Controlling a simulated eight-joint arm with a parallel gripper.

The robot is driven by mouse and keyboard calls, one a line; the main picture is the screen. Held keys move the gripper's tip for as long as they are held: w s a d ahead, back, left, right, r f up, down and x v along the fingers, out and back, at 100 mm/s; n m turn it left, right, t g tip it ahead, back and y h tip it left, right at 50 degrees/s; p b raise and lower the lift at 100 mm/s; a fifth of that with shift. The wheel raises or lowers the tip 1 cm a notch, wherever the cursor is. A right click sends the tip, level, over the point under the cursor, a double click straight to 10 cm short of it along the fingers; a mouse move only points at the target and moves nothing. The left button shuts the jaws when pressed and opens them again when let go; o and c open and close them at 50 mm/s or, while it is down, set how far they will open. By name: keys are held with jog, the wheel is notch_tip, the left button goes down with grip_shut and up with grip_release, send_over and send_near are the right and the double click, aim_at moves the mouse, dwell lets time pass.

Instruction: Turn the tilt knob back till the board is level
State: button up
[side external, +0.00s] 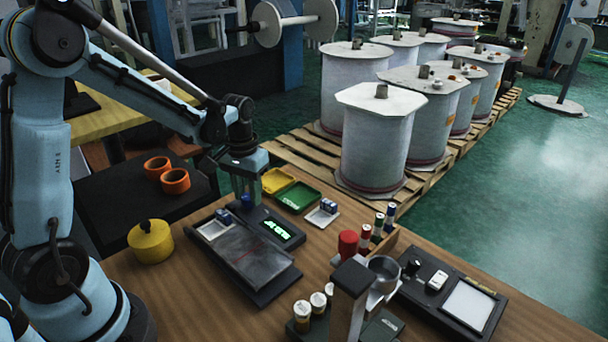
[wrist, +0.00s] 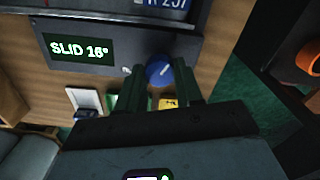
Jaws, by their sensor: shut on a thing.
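The blue tilt knob (wrist: 159,70) has a pale pointer line and sits at the unit's edge. My gripper (wrist: 158,78) has one finger on each side of the knob and is shut on it. In the side view my gripper (side external: 247,194) reaches down to the unit from above. The dark board (side external: 252,258) lies in front of the display; its slope is hard to judge there.
A yellow weight (side external: 150,242) stands left of the unit. Yellow and green trays (side external: 297,196) lie behind it. A white tray with a blue block (side external: 322,213) is at right. A red cylinder (side external: 347,246) and a metal cup stand (side external: 350,285) are farther right.

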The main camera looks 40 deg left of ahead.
aim_at(248, 196)
jog(key=n, duration=0.5)
dwell(0.6)
jog(key=o, duration=1)
jog(key=shift+o, duration=0.2)
notch_tip(248, 196, up, 12)
